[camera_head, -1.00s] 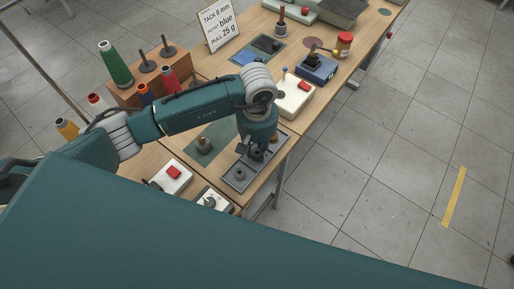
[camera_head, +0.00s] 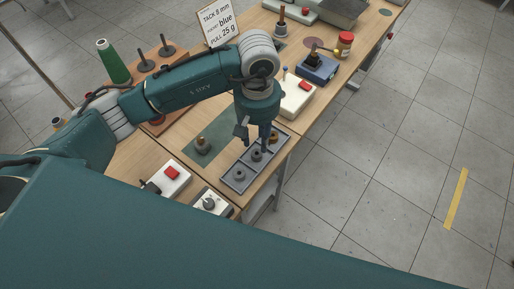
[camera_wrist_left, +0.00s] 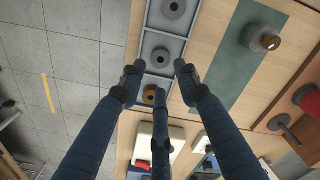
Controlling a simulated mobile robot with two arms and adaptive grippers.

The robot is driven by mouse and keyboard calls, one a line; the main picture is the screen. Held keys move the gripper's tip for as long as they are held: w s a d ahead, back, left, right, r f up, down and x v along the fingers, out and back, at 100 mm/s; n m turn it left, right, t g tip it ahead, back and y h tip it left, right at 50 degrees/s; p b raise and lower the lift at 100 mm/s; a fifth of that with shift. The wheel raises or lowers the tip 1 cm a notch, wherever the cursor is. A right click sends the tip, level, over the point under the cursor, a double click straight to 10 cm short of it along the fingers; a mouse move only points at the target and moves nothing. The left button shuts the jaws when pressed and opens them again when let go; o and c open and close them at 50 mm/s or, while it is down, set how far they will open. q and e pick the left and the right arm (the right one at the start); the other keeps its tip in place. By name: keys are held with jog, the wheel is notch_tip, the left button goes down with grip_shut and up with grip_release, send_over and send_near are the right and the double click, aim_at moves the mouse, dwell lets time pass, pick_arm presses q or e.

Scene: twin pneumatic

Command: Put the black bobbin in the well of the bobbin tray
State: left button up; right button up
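The grey bobbin tray (camera_head: 226,184) lies along the right edge of the table, with a row of wells. A dark bobbin (camera_wrist_left: 159,57) sits flat in the middle well; it also shows in the head view (camera_head: 257,156). A dark grey bobbin (camera_wrist_left: 173,8) is in the nearer well, and a brass-toned one (camera_wrist_left: 152,95) is in the farther well. I cannot tell their exact shades. My left gripper (camera_head: 254,136) is above the tray, fingers pointing down, spread and empty. In the wrist view its fingertips (camera_wrist_left: 158,76) stand around the middle and farther wells. My right gripper is out of view.
A green mat (camera_head: 214,130) left of the tray carries a spindle with a brass top (camera_head: 203,144). White boxes with red buttons (camera_head: 172,178) (camera_head: 296,97) stand near and beyond the tray. A green thread cone (camera_head: 113,63) is at the left. Open floor lies to the right.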

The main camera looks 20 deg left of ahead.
pick_arm(q)
notch_tip(320, 180, up, 6)
jog(key=shift+f+b, duration=0.2)
jog(key=shift+b, duration=0.25)
